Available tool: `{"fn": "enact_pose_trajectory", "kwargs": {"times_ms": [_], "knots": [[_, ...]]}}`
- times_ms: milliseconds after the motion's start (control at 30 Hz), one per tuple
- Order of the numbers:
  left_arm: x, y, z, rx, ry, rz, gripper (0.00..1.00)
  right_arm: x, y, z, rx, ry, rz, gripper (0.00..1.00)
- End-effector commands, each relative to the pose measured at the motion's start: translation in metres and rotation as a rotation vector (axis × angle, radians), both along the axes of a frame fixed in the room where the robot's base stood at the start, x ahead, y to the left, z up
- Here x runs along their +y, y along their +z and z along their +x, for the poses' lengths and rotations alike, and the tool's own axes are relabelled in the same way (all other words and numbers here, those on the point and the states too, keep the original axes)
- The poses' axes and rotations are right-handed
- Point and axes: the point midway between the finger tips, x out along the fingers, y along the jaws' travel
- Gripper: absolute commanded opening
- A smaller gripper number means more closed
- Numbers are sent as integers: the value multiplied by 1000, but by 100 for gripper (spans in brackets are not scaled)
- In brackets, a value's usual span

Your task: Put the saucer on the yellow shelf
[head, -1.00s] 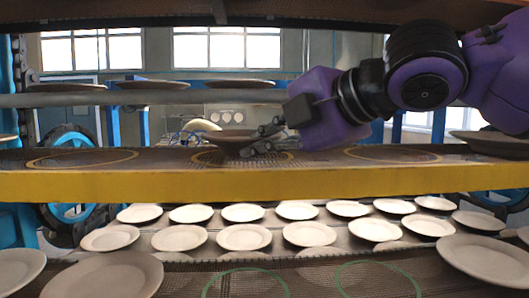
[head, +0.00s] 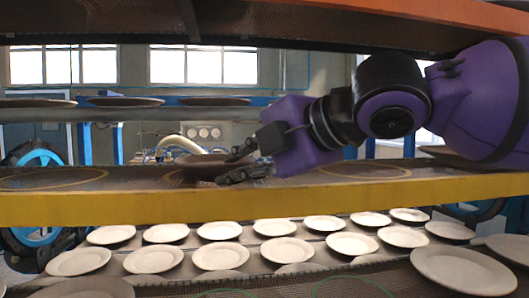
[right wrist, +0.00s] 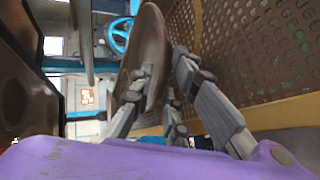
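The yellow shelf (head: 300,202) runs across the middle of the head view, with a dark mesh top and a yellow front edge. The brown saucer (head: 200,160) is low over or on its mesh, left of centre; the exact contact is unclear. My right gripper (head: 236,164) is at the saucer's right rim, one finger above rim level and one below, spread apart. In the right wrist view the saucer (right wrist: 152,45) shows edge-on between the spread fingers (right wrist: 165,75), with a gap to the right-hand finger. My left gripper is not in view.
A yellow ring (head: 65,178) marks the shelf at left, with another (head: 365,171) at right. Dark plates (head: 125,101) stand on a rack behind. Several white plates (head: 220,256) fill the lower level. An orange-edged shelf (head: 420,14) hangs overhead.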

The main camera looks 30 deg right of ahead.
Motion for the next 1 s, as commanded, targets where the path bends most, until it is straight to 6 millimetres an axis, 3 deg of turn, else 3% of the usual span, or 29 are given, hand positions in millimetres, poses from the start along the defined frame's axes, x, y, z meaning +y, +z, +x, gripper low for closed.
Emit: {"fn": "enact_pose_trajectory", "kwargs": {"times_ms": [200, 500, 600, 1000], "knots": [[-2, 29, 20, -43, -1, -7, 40, -6, 23, -30, -16, 10, 5, 15], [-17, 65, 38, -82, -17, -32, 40, -16, 37, -57, -21, 9, 5, 15], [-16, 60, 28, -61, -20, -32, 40, -21, 31, -61, -6, 4, -1, 15], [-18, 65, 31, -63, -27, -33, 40, -34, 44, -94, -5, 5, 3, 15]]}}
